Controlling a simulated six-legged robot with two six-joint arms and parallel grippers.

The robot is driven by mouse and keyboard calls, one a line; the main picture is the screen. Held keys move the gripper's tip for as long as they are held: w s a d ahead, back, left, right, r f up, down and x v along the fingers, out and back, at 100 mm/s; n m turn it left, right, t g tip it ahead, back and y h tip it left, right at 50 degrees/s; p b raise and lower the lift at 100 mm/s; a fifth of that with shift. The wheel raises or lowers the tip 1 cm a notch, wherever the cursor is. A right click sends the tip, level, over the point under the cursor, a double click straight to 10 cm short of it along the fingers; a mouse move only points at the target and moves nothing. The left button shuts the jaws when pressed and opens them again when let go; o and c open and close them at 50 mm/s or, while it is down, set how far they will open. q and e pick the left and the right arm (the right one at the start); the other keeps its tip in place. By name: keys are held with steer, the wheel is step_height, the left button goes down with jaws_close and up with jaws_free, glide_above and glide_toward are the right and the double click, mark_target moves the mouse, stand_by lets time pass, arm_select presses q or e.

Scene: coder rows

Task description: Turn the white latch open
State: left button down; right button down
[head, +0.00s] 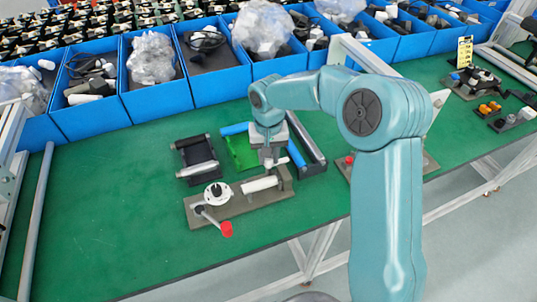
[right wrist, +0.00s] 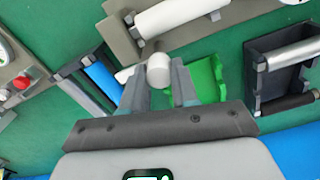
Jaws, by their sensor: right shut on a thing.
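A grey plate (head: 222,209) on the green table carries a white cylinder (head: 260,184) and a white latch handle (head: 277,162) at its far right end. My right gripper (head: 269,153) reaches down to this handle and partly hides it. In the right wrist view, my right gripper (right wrist: 159,82) is shut on the white latch, with its rounded white end (right wrist: 158,69) between the fingers. The white cylinder (right wrist: 180,14) lies just beyond, on the grey plate (right wrist: 124,40). How far the latch is turned cannot be told. My left gripper is not in view.
The plate also holds a white dial (head: 217,194) and a red-tipped lever (head: 226,229). A black tray (head: 199,157) and a green part (head: 241,152) lie close behind. Blue bins (head: 155,98) line the back.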

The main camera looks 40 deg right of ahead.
steer(key=shift+w+r, duration=0.15)
steer(key=shift+r, duration=0.05)
steer(key=c, duration=1)
jaws_free()
steer(key=shift+c, duration=0.2)
steer(key=shift+o, duration=0.9)
steer(key=shift+f, duration=0.1)
step_height(320, 180, up, 16)
